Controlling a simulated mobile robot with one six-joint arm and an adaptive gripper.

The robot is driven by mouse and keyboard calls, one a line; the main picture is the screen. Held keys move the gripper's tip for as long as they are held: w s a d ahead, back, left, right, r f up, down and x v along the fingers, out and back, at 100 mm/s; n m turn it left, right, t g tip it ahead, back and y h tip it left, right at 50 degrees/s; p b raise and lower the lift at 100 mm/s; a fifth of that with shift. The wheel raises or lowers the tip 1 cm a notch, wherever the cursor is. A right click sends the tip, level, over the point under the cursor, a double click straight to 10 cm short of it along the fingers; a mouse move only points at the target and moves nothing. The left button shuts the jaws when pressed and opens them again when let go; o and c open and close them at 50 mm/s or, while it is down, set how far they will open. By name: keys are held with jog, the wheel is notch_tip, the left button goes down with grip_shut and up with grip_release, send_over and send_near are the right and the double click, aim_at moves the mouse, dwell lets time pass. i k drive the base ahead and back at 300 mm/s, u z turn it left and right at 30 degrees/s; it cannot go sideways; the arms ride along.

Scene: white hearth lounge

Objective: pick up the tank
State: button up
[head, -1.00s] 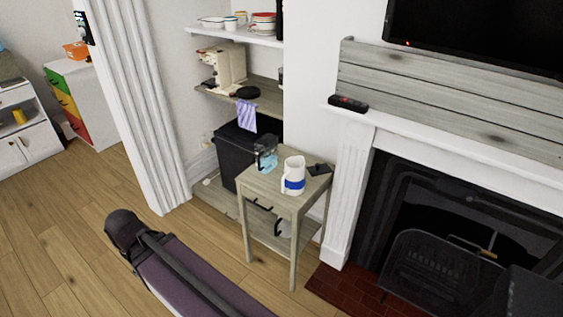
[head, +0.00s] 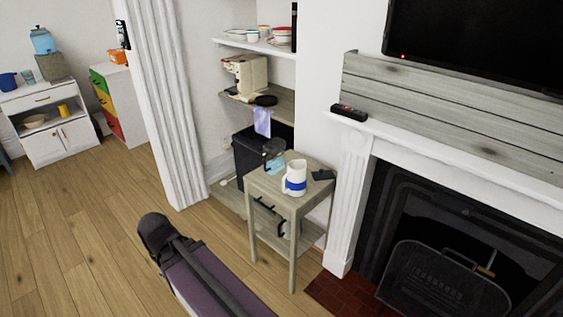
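A small clear container with a light blue lower part and a dark top (head: 274,158) stands at the back left corner of the small wooden side table (head: 268,187); it may be the tank. A white jug with a blue band (head: 295,178) stands in front of it to the right and is close to it in the picture. Another blue translucent container (head: 42,41) sits at the far left, on a grey box on the white cabinet. I cannot tell for certain which one is the tank. My gripper is not in view.
A flat dark object (head: 322,174) lies at the table's right edge. A black bin (head: 250,152) is behind the table, under shelves with a coffee machine (head: 247,75). The fireplace (head: 430,250) is to the right. Wooden floor (head: 90,220) is open on the left.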

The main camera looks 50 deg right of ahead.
aim_at(273, 150)
jog(key=z, duration=4.95)
jog(key=i, duration=0.1)
jog(key=u, duration=3.35)
jog(key=i, duration=0.5)
jog(key=z, duration=0.1)
